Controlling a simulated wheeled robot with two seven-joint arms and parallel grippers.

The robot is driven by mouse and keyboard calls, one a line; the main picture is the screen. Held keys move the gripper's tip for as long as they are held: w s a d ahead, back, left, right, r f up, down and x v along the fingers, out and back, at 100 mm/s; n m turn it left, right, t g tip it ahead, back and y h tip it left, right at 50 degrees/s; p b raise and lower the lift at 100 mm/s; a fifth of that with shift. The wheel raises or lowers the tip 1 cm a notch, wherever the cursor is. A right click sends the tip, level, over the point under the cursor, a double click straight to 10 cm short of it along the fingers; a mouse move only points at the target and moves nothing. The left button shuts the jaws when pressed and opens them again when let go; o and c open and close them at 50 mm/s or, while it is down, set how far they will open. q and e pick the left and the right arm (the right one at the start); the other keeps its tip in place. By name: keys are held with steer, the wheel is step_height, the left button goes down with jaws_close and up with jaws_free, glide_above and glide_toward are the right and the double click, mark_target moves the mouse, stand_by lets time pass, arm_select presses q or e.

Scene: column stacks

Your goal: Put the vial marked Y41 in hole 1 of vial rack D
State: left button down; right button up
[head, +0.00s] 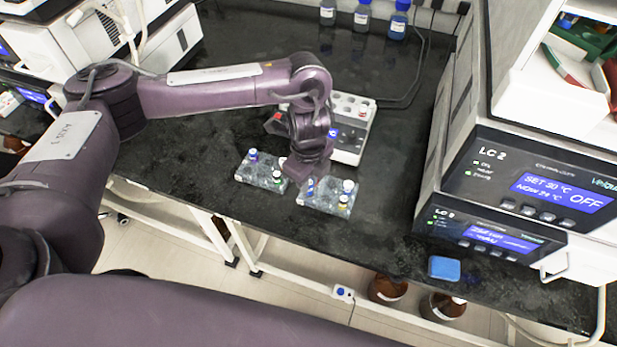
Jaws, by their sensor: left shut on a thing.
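Two small grey vial racks stand side by side near the front edge of the dark bench. The left rack (252,173) holds a blue-capped vial and others. The right rack (322,206) holds several vials with white, blue and yellowish caps. My left gripper (304,183) points down at the gap between the racks, over the left end of the right rack. It is shut on a vial (311,186), mostly hidden by the fingers. Vial marks, rack letters and hole numbers are too small to read. My right gripper is not in view.
A white and grey device (352,133) stands behind the racks, partly behind my arm. LC instruments (500,190) stack up at the right. A blue block (445,268) lies near the front edge. Blue-capped bottles (362,16) stand at the back. The bench between racks and instruments is clear.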

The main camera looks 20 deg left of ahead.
arm_select(q)
steer(key=shift+f, duration=0.4)
stand_by(0.5)
steer(key=shift+f, duration=0.15)
steer(key=shift+f+b, duration=0.35)
steer(key=shift+f, duration=0.05)
stand_by(0.3)
steer(key=c, duration=1.2)
jaws_free()
steer(key=shift+c, duration=0.2)
steer(key=o, duration=0.3)
